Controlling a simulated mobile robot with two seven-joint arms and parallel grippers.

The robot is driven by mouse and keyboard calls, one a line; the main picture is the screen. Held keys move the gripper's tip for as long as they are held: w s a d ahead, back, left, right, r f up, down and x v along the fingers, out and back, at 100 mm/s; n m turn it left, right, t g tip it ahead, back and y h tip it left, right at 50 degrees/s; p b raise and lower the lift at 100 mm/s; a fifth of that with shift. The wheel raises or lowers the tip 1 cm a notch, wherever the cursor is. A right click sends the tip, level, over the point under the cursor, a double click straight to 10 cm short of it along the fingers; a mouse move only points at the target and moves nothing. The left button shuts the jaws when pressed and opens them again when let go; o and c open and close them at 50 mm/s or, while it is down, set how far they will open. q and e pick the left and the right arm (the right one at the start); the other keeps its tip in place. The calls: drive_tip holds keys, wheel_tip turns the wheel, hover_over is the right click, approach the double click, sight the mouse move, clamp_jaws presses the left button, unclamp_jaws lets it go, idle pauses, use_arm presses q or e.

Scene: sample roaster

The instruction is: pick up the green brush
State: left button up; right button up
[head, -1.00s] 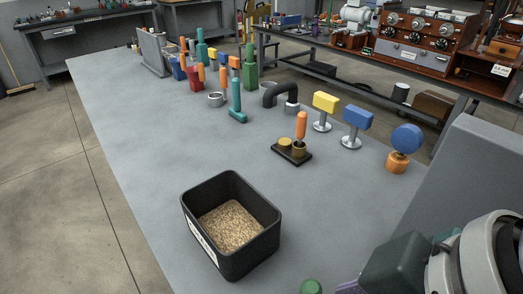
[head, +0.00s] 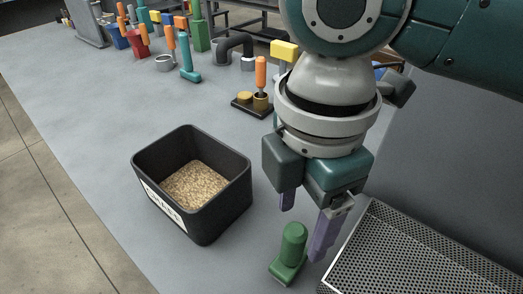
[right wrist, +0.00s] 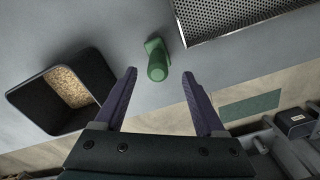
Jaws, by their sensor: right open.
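The green brush (head: 291,250) stands on the grey table near the front, its handle upward on a green base. It also shows in the right wrist view (right wrist: 157,62), ahead of and between my fingers. My right gripper (head: 303,222) is open and empty, above and just behind the brush in the head view. Its purple fingers are apart in the right wrist view (right wrist: 166,88) and do not appear to touch the brush. My left gripper is in neither view.
A black bin (head: 244,198) of tan chaff stands left of the brush. A perforated metal tray (head: 410,262) lies close on its right. A black stand with an orange-handled tool (head: 261,72) and several other tools stand farther back. Bare table lies between bin and brush.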

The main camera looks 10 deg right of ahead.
sight(295, 242)
wheel_tip(295, 242, down, 6)
drive_tip(key=shift+w+f+b, duration=0.1)
drive_tip(key=shift+b, duration=0.4)
drive_tip(key=shift+c, duration=0.3)
clamp_jaws()
